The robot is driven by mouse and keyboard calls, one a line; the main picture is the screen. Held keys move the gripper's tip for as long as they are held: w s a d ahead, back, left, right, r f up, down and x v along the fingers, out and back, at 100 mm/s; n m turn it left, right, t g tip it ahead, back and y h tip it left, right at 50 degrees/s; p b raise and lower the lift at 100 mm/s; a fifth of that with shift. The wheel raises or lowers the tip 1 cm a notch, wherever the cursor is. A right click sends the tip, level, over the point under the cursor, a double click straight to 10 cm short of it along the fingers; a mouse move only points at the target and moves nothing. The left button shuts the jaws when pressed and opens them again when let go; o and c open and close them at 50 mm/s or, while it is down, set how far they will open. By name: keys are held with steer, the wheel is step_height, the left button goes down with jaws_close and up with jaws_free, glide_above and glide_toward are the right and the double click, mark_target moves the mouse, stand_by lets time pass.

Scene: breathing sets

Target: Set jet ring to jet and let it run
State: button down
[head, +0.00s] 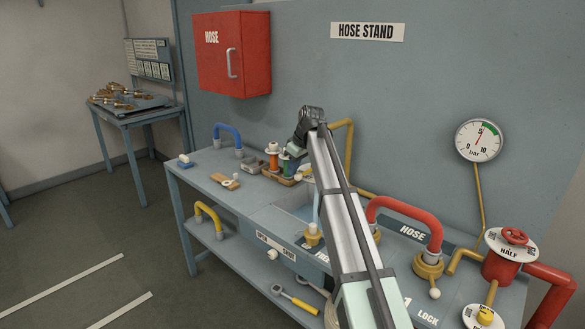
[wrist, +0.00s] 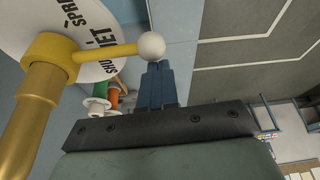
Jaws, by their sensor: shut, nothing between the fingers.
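The jet ring (wrist: 48,58) is a yellow collar on a brass pipe (wrist: 38,115) in the wrist view. Its yellow lever ends in a white ball (wrist: 151,46). A white dial (wrist: 22,22) behind it carries SPRAY, JET and SHUT lettering. The lever lies between the JET and SHUT words and partly covers them; the exact setting is hard to read. My gripper (wrist: 156,82) is shut and empty, its fingertips just below the ball in the picture; I cannot tell whether they touch. In the head view my arm hides the ring; the yellow pipe (head: 349,150) shows behind it.
Coloured spools (head: 272,158) stand near my wrist. A pale vertical strip shows beside my arm; whether it is water is unclear.

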step_height(320, 180, up, 10)
steer(key=s+a+f+g+h, duration=0.1)
steer(key=s+f, duration=0.6)
steer(key=f, duration=0.3)
steer(key=s+a+f+m+g, duration=0.1)
steer(key=s+a+f+g, duration=0.1)
steer(key=s+f, duration=0.65)
steer(key=s+a+f+g+h, duration=0.1)
steer(key=s+f, duration=0.3)
steer(key=f, duration=0.9)
steer(key=s+d+f+m+g+h, duration=0.1)
steer(key=s+d+f, duration=0.2)
steer(key=s+f, duration=0.55)
steer(key=s+d+f+m+g, duration=0.1)
steer(key=s+d+f+m, duration=0.3)
steer(key=f, duration=0.8)
steer(key=s+d+f+m+g, duration=0.1)
steer(key=s+d+f, duration=0.2)
steer(key=s+f, duration=0.4)
steer(key=s+d+f+m+g, duration=0.1)
steer(key=s+d+f, duration=0.2)
steer(key=s+f, duration=0.4)
steer(key=s+d+f+m+g, duration=0.1)
steer(key=s+d+f, duration=0.2)
steer(key=s+f, duration=0.5)
steer(key=s, duration=1.3)
steer(key=shift+s+d+m, duration=0.15)
steer(key=shift+s+m, duration=0.05)
steer(key=shift+m, duration=0.2)
